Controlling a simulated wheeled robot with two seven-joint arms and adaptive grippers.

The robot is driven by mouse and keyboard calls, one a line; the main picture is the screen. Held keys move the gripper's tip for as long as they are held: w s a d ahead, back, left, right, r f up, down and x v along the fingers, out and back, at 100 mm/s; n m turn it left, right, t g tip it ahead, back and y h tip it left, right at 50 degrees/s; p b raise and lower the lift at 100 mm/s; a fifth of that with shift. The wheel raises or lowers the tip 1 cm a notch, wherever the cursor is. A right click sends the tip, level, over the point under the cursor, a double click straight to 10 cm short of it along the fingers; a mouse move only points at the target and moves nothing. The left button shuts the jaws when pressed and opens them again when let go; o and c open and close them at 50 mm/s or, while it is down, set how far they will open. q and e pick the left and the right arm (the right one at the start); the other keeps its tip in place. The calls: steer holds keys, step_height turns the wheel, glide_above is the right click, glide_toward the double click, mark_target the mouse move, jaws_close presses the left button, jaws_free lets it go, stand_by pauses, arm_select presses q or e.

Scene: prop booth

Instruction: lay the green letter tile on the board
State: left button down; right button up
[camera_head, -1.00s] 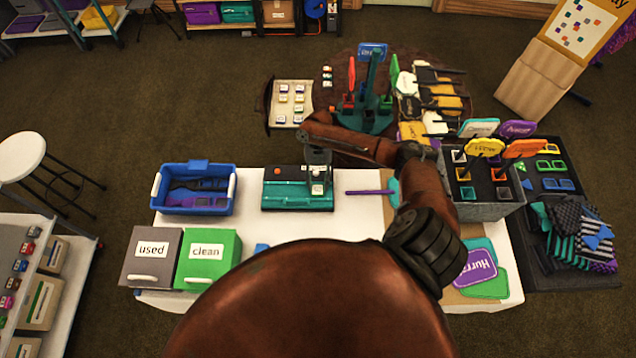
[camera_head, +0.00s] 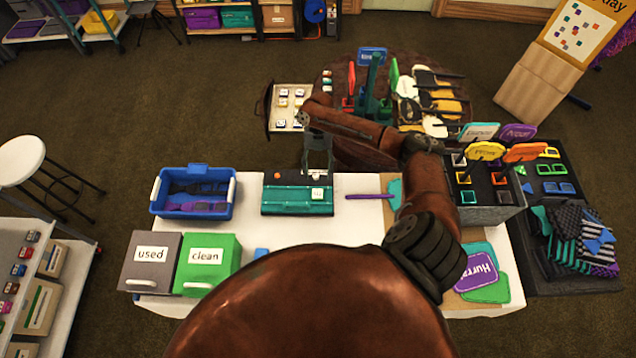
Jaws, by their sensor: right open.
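A small light-faced letter tile (camera_head: 318,193) lies on the right part of the teal board (camera_head: 290,208), at the back of the white table. Its letter is too small to read and its green colour is hard to make out. My right gripper (camera_head: 318,172) is open and empty just above and behind the tile, apart from it. Its two fingers point down over the board's back edge. An orange round piece and another small light piece also show on the board. My left gripper is not in view.
A blue bin (camera_head: 194,212) stands left of the board, and a purple-handled tool (camera_head: 368,196) lies to its right. Grey "used" (camera_head: 150,275) and green "clean" (camera_head: 207,277) boxes stand at front left. A tray of several tiles (camera_head: 281,122) lies behind.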

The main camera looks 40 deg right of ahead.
steer(key=shift+v, duration=2.35)
